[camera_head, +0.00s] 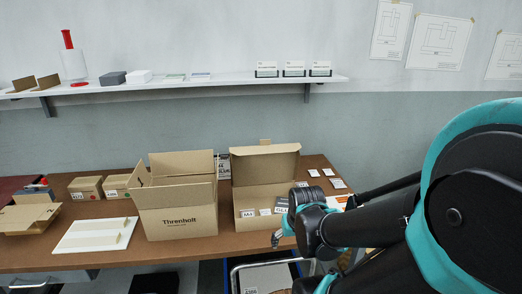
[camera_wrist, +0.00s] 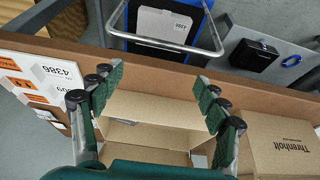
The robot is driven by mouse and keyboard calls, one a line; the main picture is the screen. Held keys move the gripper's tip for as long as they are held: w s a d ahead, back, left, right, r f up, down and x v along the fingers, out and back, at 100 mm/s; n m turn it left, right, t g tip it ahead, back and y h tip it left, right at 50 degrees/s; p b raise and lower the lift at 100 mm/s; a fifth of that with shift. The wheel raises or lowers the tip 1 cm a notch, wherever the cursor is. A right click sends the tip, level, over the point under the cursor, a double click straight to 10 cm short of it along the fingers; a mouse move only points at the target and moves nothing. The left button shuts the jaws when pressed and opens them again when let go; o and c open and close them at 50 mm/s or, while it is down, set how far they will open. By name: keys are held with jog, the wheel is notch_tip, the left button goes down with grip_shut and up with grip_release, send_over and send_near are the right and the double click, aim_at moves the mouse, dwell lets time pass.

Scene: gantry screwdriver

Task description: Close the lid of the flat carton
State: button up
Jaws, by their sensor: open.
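The flat carton (camera_head: 240,200) stands open on the table, right of the larger Threnholt box. Its brown lid (camera_head: 265,163) is raised at the back. Small white labels or cards show at its front part. My gripper (camera_head: 281,236) is at the carton's front right corner and hides part of it. In the wrist view my gripper (camera_wrist: 160,80) is open, its green-padded fingers spread with nothing between the tips. The carton (camera_wrist: 155,108) shows below and between the fingers there; my palm hides its lower part. I cannot tell whether a finger touches it.
The open Threnholt box (camera_head: 180,222) stands close left of the carton, with raised flaps. A white board (camera_head: 95,235) lies farther left. Small white cards (camera_head: 328,172) lie at the table's right back. A metal-railed cart (camera_head: 265,275) stands below the front edge. A shelf (camera_head: 200,83) runs above.

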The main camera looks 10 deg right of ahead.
aim_at(265, 143)
jog(key=shift+w+r, duration=0.2)
jog(key=shift+w, duration=0.05)
jog(key=shift+c, duration=1.1)
jog(key=shift+t, duration=0.3)
jog(key=w+r, duration=0.5)
jog(key=w, duration=0.1)
jog(key=w+r, duration=0.6)
jog(key=w, duration=0.1)
jog(key=w+a+r, duration=0.1)
jog(key=w+r, duration=0.4)
jog(key=w, duration=0.1)
jog(key=shift+w+r, duration=0.35)
jog(key=shift+r, duration=0.05)
jog(key=c, duration=1.2)
jog(key=shift+t, duration=0.3)
jog(key=w+r, duration=0.4)
jog(key=r, duration=0.1)
jog(key=w+a+r, duration=0.1)
jog(key=w+r, duration=0.3)
jog(key=r, duration=0.1)
jog(key=w+r, duration=0.4)
jog(key=r, duration=0.1)
jog(key=shift+a, duration=0.3)
grip_shut()
jog(key=x, duration=1)
jog(key=shift+s+f, duration=0.2)
jog(key=shift+s, duration=1.85)
jog(key=shift+s, duration=0.1)
